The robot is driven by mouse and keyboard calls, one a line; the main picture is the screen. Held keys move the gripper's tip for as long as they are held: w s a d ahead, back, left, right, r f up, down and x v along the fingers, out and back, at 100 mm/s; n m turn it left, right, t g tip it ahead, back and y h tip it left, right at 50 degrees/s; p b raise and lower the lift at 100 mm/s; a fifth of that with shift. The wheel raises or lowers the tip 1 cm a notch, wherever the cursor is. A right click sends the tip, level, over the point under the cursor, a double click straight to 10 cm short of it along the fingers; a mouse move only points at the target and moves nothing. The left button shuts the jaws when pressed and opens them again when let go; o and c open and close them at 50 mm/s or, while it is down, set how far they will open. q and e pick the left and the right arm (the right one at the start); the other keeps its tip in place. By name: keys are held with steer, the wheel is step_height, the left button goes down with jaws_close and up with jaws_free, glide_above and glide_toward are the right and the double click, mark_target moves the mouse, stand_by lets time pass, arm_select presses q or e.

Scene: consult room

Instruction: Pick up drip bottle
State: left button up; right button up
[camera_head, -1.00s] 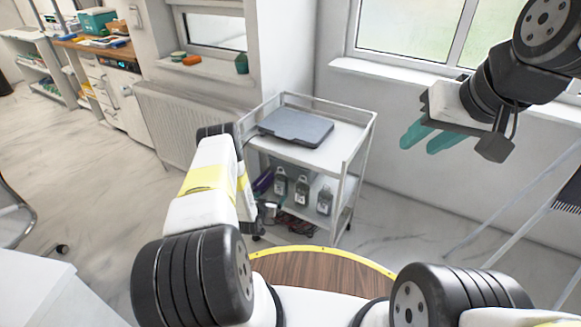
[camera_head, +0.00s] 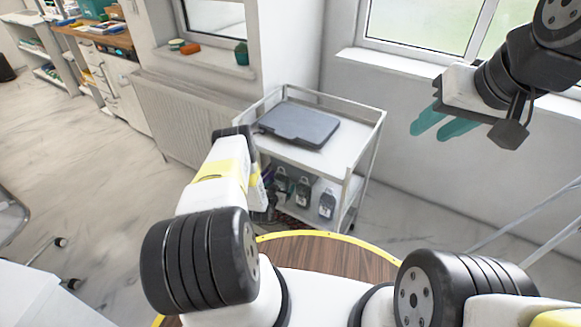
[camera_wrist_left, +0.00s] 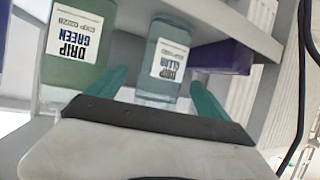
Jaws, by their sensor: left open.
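Drip bottles stand in a row on the lower shelf of the white trolley (camera_head: 350,140). The wrist picture is upside down. It shows a bottle labelled DRIP CLEAR (camera_wrist_left: 167,60) and, left of it, a bottle labelled DRIP GREEN (camera_wrist_left: 75,45). My left gripper (camera_wrist_left: 158,82) is open, its teal fingers on either side of the clear bottle's near part; contact cannot be told. In the head view my left gripper is hidden by my arm, while bottles (camera_head: 327,203) show beside it. My right gripper (camera_head: 430,132) is open and empty near the window.
A dark flat case (camera_head: 298,124) lies on the trolley's top shelf. A radiator (camera_head: 180,115) and wall stand behind. Open floor (camera_head: 90,160) lies to the left.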

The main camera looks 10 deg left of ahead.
mark_target(280, 185)
arm_select(q)
steer(key=shift+x, duration=1.75)
steer(key=c, duration=1.6)
steer(key=shift+c, duration=0.9)
steer(key=shift+r, duration=0.1)
